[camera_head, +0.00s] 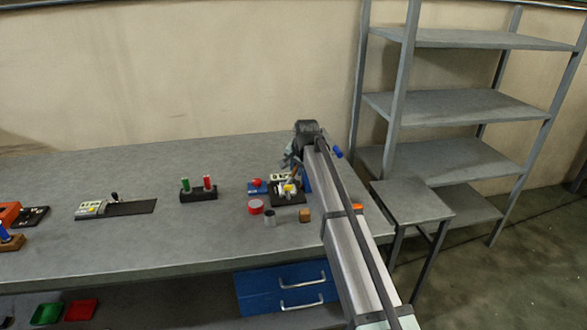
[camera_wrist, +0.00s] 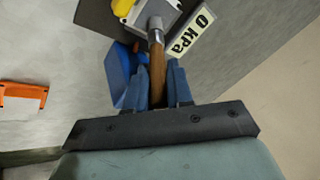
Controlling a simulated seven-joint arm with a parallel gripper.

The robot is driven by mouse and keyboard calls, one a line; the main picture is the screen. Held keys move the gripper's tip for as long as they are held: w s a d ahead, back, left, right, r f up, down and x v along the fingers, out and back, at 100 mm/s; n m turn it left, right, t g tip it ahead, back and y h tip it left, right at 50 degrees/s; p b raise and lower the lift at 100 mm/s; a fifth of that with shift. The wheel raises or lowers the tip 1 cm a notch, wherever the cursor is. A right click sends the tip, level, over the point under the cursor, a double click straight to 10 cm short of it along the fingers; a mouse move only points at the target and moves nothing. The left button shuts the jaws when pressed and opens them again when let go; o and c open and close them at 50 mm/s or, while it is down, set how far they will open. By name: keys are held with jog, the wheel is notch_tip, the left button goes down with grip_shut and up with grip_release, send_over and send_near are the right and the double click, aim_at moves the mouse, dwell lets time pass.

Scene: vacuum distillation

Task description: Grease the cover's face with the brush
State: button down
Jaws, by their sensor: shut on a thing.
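My gripper (camera_wrist: 157,88) is shut on the brown wooden handle of the brush (camera_wrist: 156,62) in the wrist view. The brush's grey metal collar (camera_wrist: 155,24) points to the top of that view, over a pale part of a dark-based unit; its bristle tip cannot be made out. In the head view my arm reaches over the table's right end, and the gripper is small and partly hidden near the unit (camera_head: 287,198), which has white and yellow parts. I cannot tell which part is the cover or whether the brush touches it.
A "0 kPa" label (camera_wrist: 191,32) lies right of the brush. A red round piece (camera_head: 255,206), a grey cylinder (camera_head: 269,218) and a wooden block (camera_head: 305,215) stand in front of the unit. A rack with green and red items (camera_head: 198,194) stands left. The front table area is clear.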

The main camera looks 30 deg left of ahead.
jog(key=shift+s+a+r, duration=0.15)
jog(key=shift+a, duration=0.05)
jog(key=shift+s+a, duration=1.35)
dwell(0.4)
jog(key=shift+r, duration=2.9)
jog(key=shift+r, duration=0.1)
notch_tip(320, 180, up, 3)
jog(key=shift+f, duration=0.1)
